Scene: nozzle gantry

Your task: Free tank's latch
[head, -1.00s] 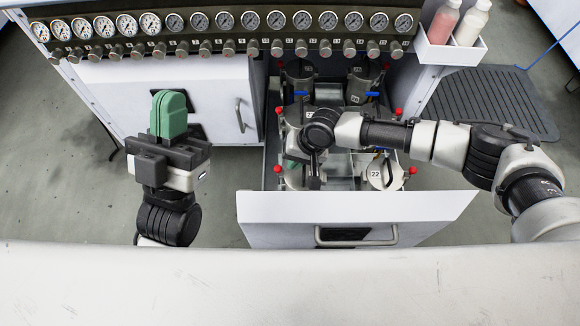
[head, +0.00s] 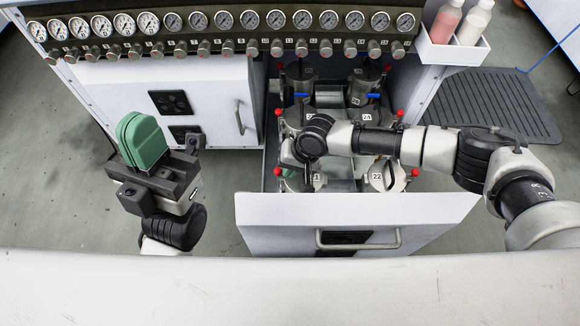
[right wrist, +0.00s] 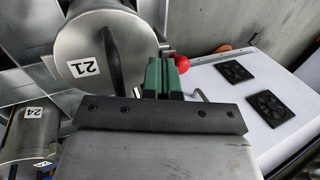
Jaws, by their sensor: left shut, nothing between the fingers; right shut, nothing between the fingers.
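Several numbered metal tanks stand in the open drawer. Tank 21 (head: 318,181) is at the front left, partly hidden by my right arm; it fills the upper left of the right wrist view (right wrist: 110,45). A red knob (head: 278,171) is at its side, and it also shows in the right wrist view (right wrist: 182,63). My right gripper (right wrist: 164,66) is shut and empty, its green fingers beside tank 21 and close to the red knob; I cannot tell whether they touch. My left gripper (head: 137,122) is shut and empty, raised left of the drawer.
The drawer front (head: 270,210) with its handle faces me. Tank 22 (head: 382,179) is at the front right, and more tanks stand behind. A gauge panel (head: 235,45) spans the back. A bottle holder (head: 450,54) hangs at the right. Floor is free at the left.

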